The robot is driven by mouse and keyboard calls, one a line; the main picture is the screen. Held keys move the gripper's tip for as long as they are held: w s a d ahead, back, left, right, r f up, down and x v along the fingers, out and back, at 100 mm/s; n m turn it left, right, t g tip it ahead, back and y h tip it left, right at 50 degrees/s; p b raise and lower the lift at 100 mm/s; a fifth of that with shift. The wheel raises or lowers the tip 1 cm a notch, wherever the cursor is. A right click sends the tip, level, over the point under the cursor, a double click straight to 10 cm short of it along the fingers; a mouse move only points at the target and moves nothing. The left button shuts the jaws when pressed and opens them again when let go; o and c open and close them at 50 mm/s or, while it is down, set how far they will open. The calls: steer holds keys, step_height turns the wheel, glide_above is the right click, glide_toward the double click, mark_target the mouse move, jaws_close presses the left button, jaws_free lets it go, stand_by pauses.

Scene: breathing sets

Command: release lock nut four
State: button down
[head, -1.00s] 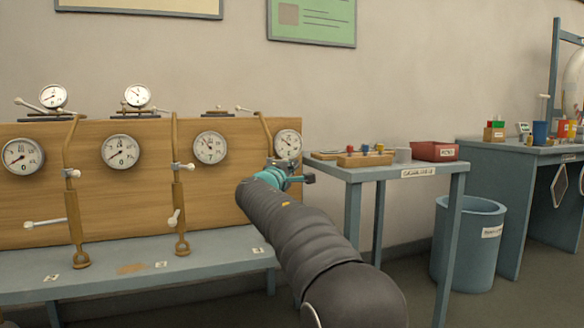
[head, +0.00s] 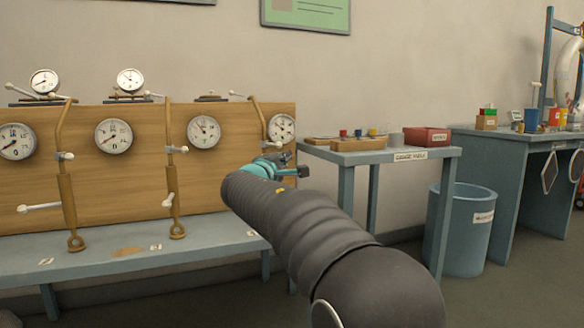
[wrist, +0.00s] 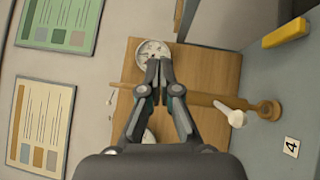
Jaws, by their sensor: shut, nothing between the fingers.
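The fourth breathing set is at the right end of the wooden board. Its gauge (head: 282,128) and the top of its brown pipe (head: 258,118) show in the head view; the lower pipe is behind my arm. In the wrist view its gauge (wrist: 154,52) is just beyond the fingertips, and its brown pipe (wrist: 205,100) runs right to a ring end. A white lever (wrist: 230,108) crosses the pipe beside a label reading 4 (wrist: 291,146). My gripper (head: 285,163) is shut and empty, its fingertips (wrist: 159,65) overlapping the gauge's edge in view. I cannot pick out lock nut four clearly; the fingers may hide it.
Several similar sets stand left along the board (head: 100,185) above a blue-grey bench (head: 110,268). A small table (head: 385,157) with a red box (head: 427,137) stands right of my gripper. A blue bin (head: 460,235) is beyond it. A yellow bar (wrist: 285,29) shows in the wrist view.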

steer(key=s+d, duration=0.1)
steer(key=s, duration=0.5)
steer(key=shift+d+f, duration=0.2)
steer(key=shift+f, duration=0.2)
steer(key=shift+w, duration=0.1)
